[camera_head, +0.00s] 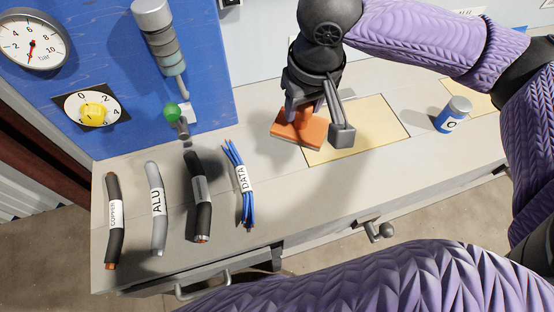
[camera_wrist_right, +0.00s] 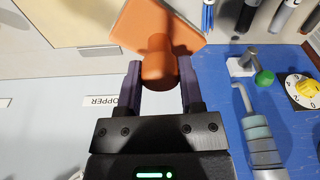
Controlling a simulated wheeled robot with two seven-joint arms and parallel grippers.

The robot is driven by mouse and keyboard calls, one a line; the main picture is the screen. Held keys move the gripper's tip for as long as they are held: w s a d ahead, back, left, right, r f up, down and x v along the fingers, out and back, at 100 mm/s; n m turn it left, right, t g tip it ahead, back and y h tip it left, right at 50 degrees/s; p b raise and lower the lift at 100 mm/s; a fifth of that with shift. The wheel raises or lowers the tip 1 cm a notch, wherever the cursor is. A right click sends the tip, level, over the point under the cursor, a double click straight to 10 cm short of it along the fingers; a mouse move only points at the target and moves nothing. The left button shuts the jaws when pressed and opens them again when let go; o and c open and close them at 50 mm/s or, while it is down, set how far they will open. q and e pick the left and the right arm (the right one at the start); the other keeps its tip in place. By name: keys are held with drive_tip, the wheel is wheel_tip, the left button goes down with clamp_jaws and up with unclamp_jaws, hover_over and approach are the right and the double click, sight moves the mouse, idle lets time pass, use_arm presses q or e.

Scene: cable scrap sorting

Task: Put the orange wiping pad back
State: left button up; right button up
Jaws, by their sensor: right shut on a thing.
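The orange wiping pad (camera_head: 290,132) is a flat block with a round knob-like grip. In the head view it is at the left edge of a pale yellow rectangle (camera_head: 362,125) on the bench, partly over it; I cannot tell whether it touches the surface. My right gripper (camera_head: 318,112) comes down from above and is shut on the pad's grip. In the right wrist view the pad (camera_wrist_right: 152,22) extends beyond the fingers, with its grip between the two fingertips (camera_wrist_right: 160,75). My left gripper is not in view.
Several cable pieces, including the blue data bundle (camera_head: 243,185) and black copper cable (camera_head: 114,220), lie at the left. A blue panel (camera_head: 95,60) with gauges and a green-knobbed valve (camera_head: 172,112) stands behind. A blue-labelled canister (camera_head: 453,114) stands to the right.

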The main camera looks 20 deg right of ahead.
drive_tip(key=w+f+n, duration=0.1)
drive_tip(key=w, duration=0.1)
drive_tip(key=w+a+f+n+b, duration=0.1)
drive_tip(key=f+n, duration=0.1)
drive_tip(key=shift+w+a+f+n, duration=0.15)
drive_tip(key=shift+w+a+n, duration=0.05)
drive_tip(key=shift+w+n, duration=0.15)
drive_tip(key=f+n+b, duration=0.1)
drive_tip(key=f, duration=0.4)
drive_tip(key=w+f+n+b, duration=0.1)
drive_tip(key=f+b, duration=0.1)
drive_tip(key=f, duration=0.3)
drive_tip(key=w+f+n+y+b, duration=0.1)
drive_tip(key=f+n+b, duration=0.1)
drive_tip(key=f, duration=0.3)
drive_tip(key=shift+f+g, duration=0.3)
drive_tip(key=shift+f, duration=0.2)
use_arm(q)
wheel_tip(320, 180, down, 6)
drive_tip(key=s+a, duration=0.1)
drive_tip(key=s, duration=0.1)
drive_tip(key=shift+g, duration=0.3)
